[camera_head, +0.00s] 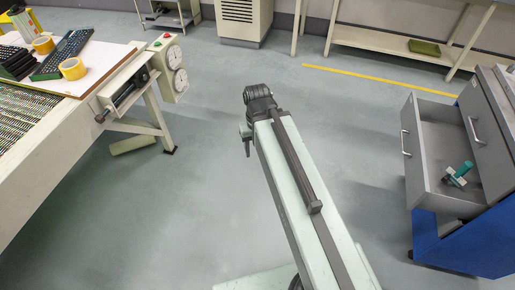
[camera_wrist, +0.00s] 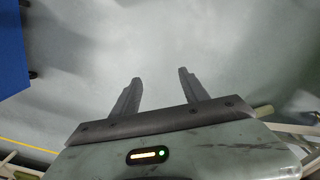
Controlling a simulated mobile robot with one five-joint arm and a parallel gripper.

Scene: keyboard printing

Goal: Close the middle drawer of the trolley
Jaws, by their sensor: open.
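The trolley (camera_head: 462,245) stands at the right in the head view, with a blue body and grey drawer fronts. One grey drawer (camera_head: 433,135) is pulled out toward the left, its handle on the left-facing front. A teal-handled tool (camera_head: 459,174) lies inside it. A closed grey front (camera_head: 487,150) with its own handle shows above and behind the open drawer. My gripper (camera_wrist: 158,76) is open and empty over bare floor in the wrist view. In the head view my arm's end is left of the drawer and well apart from it; the fingers are mostly hidden there.
A printing table (camera_head: 50,185) stands at the left, with a keyboard (camera_head: 67,50) and yellow tape rolls (camera_head: 72,68) on its board. A cabinet (camera_head: 243,20) and a bench (camera_head: 385,42) line the back. A blue body (camera_wrist: 12,50) shows at the wrist view's left edge.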

